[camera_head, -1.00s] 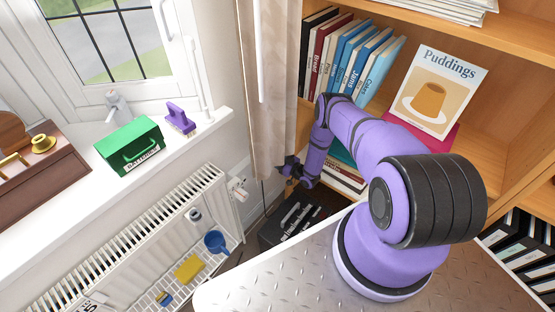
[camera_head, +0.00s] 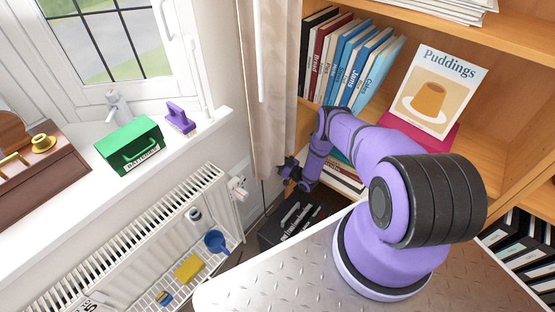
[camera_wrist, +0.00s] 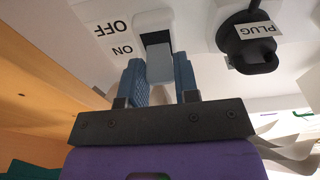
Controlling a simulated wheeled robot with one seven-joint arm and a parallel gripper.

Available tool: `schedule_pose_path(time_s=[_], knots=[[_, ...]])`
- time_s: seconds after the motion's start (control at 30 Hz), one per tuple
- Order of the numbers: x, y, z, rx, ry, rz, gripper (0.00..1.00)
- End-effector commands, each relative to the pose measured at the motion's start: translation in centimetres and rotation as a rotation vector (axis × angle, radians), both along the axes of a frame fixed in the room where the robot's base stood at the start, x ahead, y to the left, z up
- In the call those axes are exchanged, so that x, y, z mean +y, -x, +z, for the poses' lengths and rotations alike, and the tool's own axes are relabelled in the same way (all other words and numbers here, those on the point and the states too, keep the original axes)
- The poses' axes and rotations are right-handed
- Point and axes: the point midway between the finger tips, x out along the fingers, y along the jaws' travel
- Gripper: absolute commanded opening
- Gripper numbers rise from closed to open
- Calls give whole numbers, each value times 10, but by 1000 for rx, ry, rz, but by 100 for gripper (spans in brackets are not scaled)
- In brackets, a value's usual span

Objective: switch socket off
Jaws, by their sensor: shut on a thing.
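In the wrist view, the white socket (camera_wrist: 200,18) fills the top, with its lettering upside down. Its pale switch lever (camera_wrist: 159,66) sticks out below a dark slot, between the two blue fingers of my gripper (camera_wrist: 160,80). The fingers are shut on the lever's sides. The OFF label (camera_wrist: 111,28) is at left, above the ON label (camera_wrist: 122,50); the lever is nearer the ON level. A black plug (camera_wrist: 250,42) labelled PLUG is on the right. In the head view, my gripper (camera_head: 288,168) is low by the curtain; the switch cannot be made out there.
The curtain (camera_head: 269,90) hangs beside my gripper. The wooden bookcase (camera_head: 520,110) with books stands to the right. A black box (camera_head: 292,220) is on the floor below. The radiator (camera_head: 130,250) and windowsill (camera_head: 75,205) with a green box (camera_head: 130,145) are left.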

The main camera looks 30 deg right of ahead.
Motion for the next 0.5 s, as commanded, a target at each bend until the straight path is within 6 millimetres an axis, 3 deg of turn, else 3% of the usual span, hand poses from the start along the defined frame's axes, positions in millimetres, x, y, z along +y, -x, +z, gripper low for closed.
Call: schedule_pose_path(time_s=[0.5], knots=[[0, 1, -4, -89, -35, 0, 5]])
